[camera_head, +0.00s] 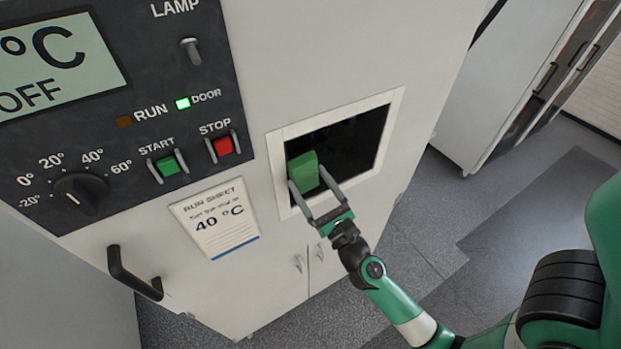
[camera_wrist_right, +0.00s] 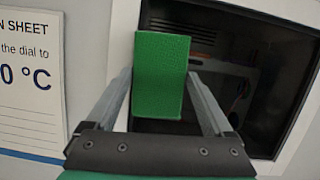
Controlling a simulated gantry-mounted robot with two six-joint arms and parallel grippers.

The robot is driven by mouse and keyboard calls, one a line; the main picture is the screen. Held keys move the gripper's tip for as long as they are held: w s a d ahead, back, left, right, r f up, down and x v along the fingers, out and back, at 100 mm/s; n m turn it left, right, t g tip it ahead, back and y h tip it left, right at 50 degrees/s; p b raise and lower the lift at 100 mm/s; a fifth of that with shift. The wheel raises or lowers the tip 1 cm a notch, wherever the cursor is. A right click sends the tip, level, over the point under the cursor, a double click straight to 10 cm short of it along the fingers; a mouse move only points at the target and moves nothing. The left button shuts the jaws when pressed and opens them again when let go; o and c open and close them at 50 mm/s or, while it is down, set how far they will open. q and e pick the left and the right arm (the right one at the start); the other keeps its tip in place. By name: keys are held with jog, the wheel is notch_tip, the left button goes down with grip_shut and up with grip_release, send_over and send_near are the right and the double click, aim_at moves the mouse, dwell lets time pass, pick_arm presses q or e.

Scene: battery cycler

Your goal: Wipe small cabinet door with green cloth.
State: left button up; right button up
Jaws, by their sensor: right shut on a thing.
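The green cloth (camera_head: 304,171) is a block-like folded piece held between the fingers of my right gripper (camera_head: 316,190). In the right wrist view the cloth (camera_wrist_right: 161,75) stands between the two grey fingers (camera_wrist_right: 160,95). My right gripper is shut on it. The cloth is in front of the left part of a small dark window (camera_head: 355,145) with a white frame, on the front of the cabinet; I cannot tell whether it touches the surface. In the right wrist view, shelves or parts show dimly behind the window (camera_wrist_right: 240,90). My left gripper is not in view.
Left of the window are a run sheet (camera_head: 214,218), a red stop button (camera_head: 223,146), a green start button (camera_head: 167,166), a dial (camera_head: 80,193) and a black handle (camera_head: 133,273). Another cabinet (camera_head: 495,80) stands at the back right. Grey floor (camera_head: 520,210) is open at right.

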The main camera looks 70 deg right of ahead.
jog(key=s+a, duration=0.2)
jog(key=s, duration=0.1)
jog(key=shift+s+a+f+b, duration=0.1)
jog(key=shift+s+a+b, duration=0.1)
jog(key=shift+b, duration=0.15)
jog(key=shift+s+a, duration=0.15)
jog(key=shift+s, duration=0.1)
jog(key=shift+s+a+b, duration=0.4)
jog(key=shift+s+a, duration=0.5)
jog(key=shift+s, duration=0.3)
